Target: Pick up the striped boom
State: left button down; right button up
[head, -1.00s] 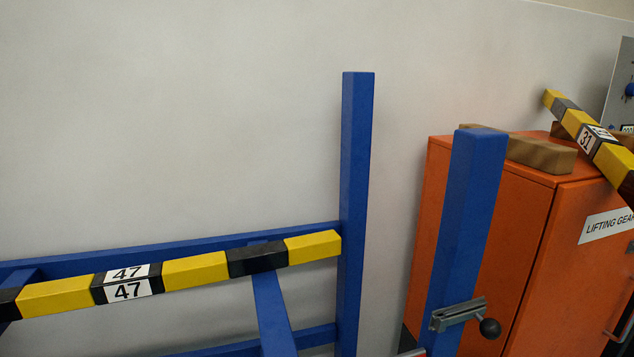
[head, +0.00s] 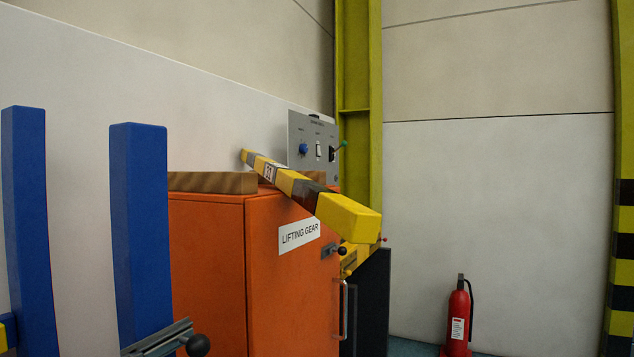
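A yellow and black striped boom (head: 348,216) lies across the top of the orange cabinet (head: 205,265). Its thick yellow end juts out past the cabinet's front edge towards me, and its far end reaches back to the wall near a grey panel. Only a sliver of another yellow piece (head: 4,338) shows at the left edge, by the blue posts. Neither of my grippers is in view.
Wooden blocks (head: 212,183) lie on the cabinet top. A grey control panel (head: 312,147) stands behind. Blue posts (head: 140,225) rise at left, one with a clamp (head: 160,340). A dark box (head: 371,300) and yellow-black part (head: 355,259) stand right of the cabinet; a fire extinguisher (head: 458,320) stands farther right.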

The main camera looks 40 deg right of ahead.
aim_at(355, 223)
jog(key=z, duration=0.85)
jog(key=u, duration=0.15)
